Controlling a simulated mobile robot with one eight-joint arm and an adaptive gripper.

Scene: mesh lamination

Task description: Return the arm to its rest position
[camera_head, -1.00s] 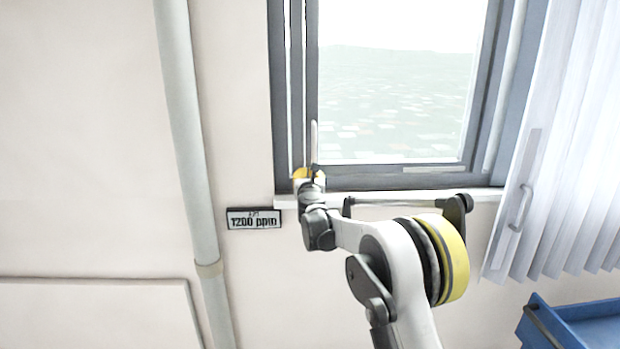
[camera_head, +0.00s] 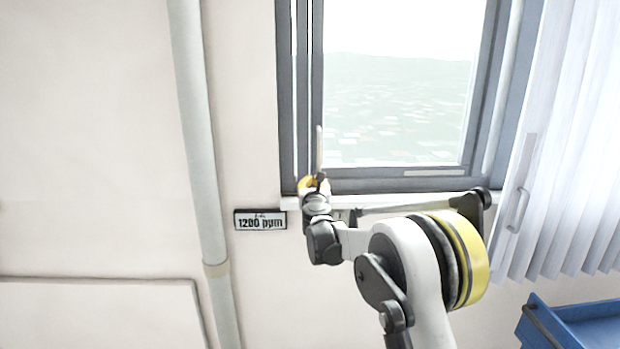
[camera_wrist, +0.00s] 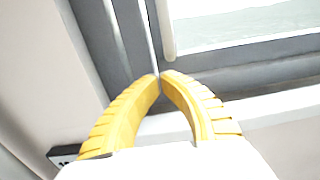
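My gripper (camera_head: 313,184) is at the lower left corner of the window (camera_head: 398,90), in front of the grey frame. In the wrist view its two yellow fingers (camera_wrist: 160,76) meet at the tips, with nothing visible between them. The pale upright window handle (camera_head: 319,148) is just above the gripper. In the wrist view the handle's lower end (camera_wrist: 167,40) shows just beyond the fingertips; I cannot tell whether they touch it. My arm is bent, with its large yellow-banded joint at the right below the sill.
A white sill (camera_head: 420,199) runs under the window, close behind my arm. A "1200 ppm" display (camera_head: 260,220) is on the wall at left, beside a vertical pipe (camera_head: 200,150). Pale blinds (camera_head: 570,150) hang at right, above a blue tray-like object (camera_head: 575,325).

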